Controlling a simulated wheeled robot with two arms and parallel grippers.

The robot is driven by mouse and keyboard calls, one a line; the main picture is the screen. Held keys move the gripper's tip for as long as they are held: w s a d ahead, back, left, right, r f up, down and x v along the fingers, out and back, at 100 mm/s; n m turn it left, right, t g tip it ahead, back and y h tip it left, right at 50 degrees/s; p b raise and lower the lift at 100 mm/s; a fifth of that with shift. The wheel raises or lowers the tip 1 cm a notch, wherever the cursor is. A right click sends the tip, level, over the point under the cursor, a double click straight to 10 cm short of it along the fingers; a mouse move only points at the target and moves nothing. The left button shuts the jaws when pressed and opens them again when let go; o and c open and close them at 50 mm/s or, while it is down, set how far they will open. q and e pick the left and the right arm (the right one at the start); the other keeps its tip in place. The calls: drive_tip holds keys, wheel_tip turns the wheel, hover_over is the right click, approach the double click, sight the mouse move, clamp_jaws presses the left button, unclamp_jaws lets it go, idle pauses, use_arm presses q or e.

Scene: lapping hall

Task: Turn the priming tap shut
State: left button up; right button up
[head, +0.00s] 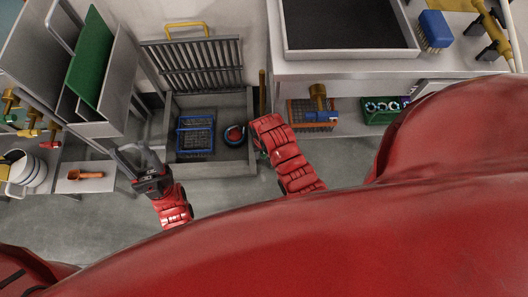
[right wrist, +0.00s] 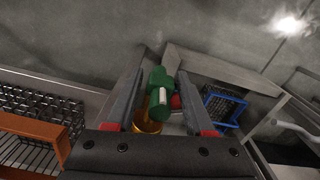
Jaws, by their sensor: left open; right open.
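The priming tap appears to be the green-handled fitting (right wrist: 158,82) in the right wrist view, with a pale metal pin and a brass ring (right wrist: 157,114) below it. My right gripper (right wrist: 159,74) is open, one finger on each side of the green handle. Whether either finger touches it I cannot tell. In the head view my right forearm hides that gripper and most of the tap; only a bit of green shows beside the arm. My left gripper (head: 136,155) is open and empty, in front of the left bench.
A steel bench with a dark tray (head: 346,47) stands right. An orange crate (right wrist: 32,128) sits close in the right wrist view.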

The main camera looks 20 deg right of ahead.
clamp_jaws()
